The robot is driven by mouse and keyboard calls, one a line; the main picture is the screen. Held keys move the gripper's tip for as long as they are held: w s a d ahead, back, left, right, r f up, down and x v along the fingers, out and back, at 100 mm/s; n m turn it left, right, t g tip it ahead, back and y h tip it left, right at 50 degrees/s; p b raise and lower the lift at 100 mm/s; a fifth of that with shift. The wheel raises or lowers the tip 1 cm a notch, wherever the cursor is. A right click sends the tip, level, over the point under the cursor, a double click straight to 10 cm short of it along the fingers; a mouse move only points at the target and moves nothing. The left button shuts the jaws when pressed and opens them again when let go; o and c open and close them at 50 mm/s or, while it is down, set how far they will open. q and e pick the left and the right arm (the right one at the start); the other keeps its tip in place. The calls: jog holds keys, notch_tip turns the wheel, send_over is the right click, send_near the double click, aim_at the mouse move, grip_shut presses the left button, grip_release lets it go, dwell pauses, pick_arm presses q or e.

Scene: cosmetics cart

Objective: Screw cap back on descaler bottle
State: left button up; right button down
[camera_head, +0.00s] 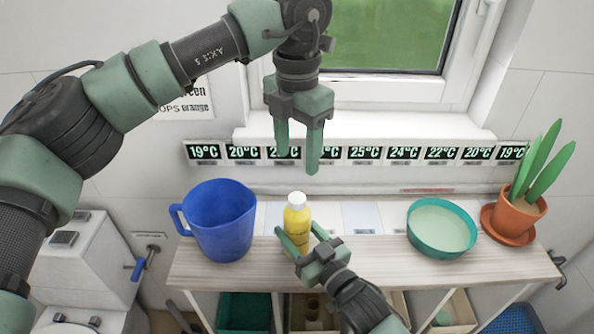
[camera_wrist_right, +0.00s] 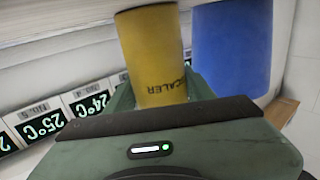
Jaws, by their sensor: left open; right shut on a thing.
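The descaler bottle (camera_head: 297,216) is yellow and upright at the middle of the shelf top, with a white cap (camera_head: 297,199) at its top. Whether the cap is threaded tight cannot be seen. My right gripper (camera_head: 298,232) comes from the front and is shut on the bottle's body.
A blue jug (camera_head: 220,225) stands left of the bottle, also in the right wrist view (camera_wrist_right: 232,50). A teal bowl (camera_head: 441,228) and a potted plant (camera_head: 519,212) stand to the right on the wooden shelf top (camera_head: 380,272). Temperature labels (camera_head: 364,153) line the wall behind.

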aim_at(305, 241)
pick_arm(q)
jog(key=shift+r, duration=0.7)
pick_arm(e)
jog(key=shift+c, duration=2.3)
grip_release()
jog(key=b+v, duration=0.1)
jog(key=v, duration=0.5)
jog(key=shift+s+d+f, duration=0.15)
jog(key=shift+s+d, duration=0.1)
jog(key=shift+s, duration=0.05)
pick_arm(q)
jog(key=shift+f, duration=0.75)
pick_arm(e)
jog(key=shift+s+d, duration=0.25)
jog(key=shift+s, duration=0.15)
jog(key=shift+s, duration=0.1)
